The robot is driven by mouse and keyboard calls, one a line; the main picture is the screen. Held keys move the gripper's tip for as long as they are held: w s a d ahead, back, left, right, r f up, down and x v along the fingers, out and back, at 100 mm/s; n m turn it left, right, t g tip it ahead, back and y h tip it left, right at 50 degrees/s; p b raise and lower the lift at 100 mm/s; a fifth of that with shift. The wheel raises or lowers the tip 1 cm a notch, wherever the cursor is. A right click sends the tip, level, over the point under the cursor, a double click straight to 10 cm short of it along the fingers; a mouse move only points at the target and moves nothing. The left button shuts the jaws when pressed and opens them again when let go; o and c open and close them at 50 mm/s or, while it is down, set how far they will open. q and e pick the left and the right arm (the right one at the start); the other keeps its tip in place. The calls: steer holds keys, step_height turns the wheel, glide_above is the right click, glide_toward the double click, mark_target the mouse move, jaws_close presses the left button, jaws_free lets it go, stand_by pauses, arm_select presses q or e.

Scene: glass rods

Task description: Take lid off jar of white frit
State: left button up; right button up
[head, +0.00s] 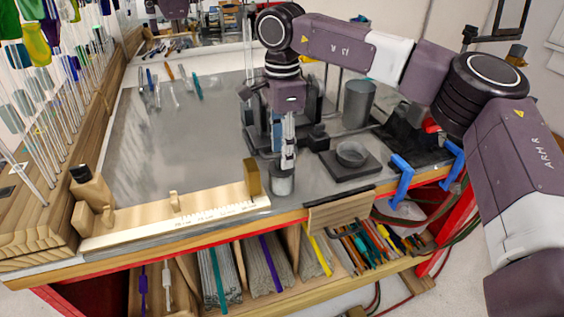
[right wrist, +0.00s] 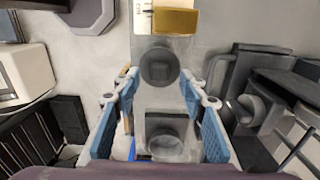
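A small jar (head: 281,184) with a greyish body stands upright on the grey worktop near its front edge, right of the wooden ruler strip. My right gripper (head: 288,160) points down just above it and hides part of its top. In the right wrist view the round dark grey lid (right wrist: 159,66) shows from above, seated on the jar. My right gripper (right wrist: 160,86) is open there, its two blue-padded fingers spread on either side of the line to the lid, with nothing held. I cannot tell whether the fingertips touch the lid. My left gripper is not in view.
A shallow round bowl on a dark square base (head: 351,160) stands right of the jar. A grey cylinder (head: 359,103) and dark equipment stand behind. A brass-coloured block (head: 252,177) is close left. The worktop's left middle is mostly clear; glass rods (head: 40,120) stand far left.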

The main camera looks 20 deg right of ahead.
steer(key=shift+s+a+f, duration=0.1)
steer(key=shift+f, duration=1)
steer(key=shift+r, duration=0.1)
steer(key=c, duration=0.7)
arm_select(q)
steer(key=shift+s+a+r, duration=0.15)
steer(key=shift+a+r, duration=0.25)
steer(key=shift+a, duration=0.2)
arm_select(e)
steer(key=shift+c, duration=1.3)
